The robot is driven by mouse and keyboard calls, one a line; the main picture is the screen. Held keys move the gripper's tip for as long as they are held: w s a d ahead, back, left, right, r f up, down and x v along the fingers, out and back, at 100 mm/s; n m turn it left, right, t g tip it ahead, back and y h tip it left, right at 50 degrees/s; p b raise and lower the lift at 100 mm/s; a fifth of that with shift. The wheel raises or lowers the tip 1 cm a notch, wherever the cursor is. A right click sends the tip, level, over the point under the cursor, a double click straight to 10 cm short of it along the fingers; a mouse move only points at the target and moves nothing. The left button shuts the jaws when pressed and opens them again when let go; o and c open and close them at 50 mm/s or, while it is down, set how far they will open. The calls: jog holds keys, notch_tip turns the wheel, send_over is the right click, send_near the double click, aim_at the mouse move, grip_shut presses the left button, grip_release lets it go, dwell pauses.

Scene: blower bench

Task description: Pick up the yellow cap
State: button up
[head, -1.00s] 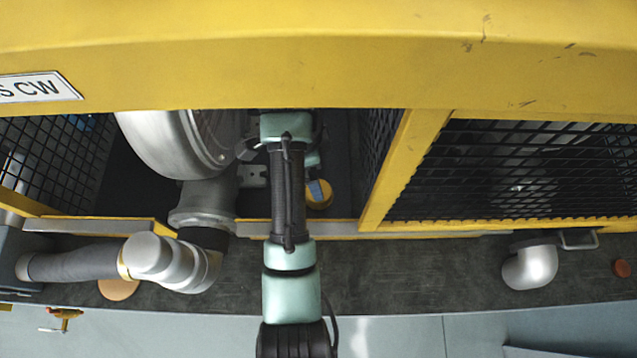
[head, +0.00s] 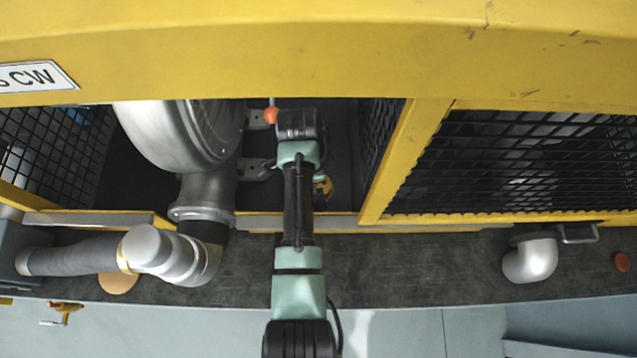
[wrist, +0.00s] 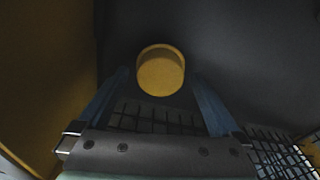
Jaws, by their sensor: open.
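The yellow cap (wrist: 161,74) is a short round piece seen nearly end-on in the wrist view, near the top middle. My gripper (wrist: 158,77) is open, with one blue finger on each side of the cap and a visible gap on both sides. I cannot tell how far the cap is in depth from the fingertips. In the head view only a small part of the yellow cap (head: 326,189) shows beside my arm, inside the open bay. My arm hides the rest of it and most of the gripper.
A yellow beam (head: 320,55) runs above the bay, and a yellow post with black mesh (head: 520,170) closes its right side. A grey blower housing (head: 185,140) stands left of my arm. An orange knob (head: 270,115) shows at the back. A sill (head: 350,225) crosses the front.

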jog(key=c, duration=1.3)
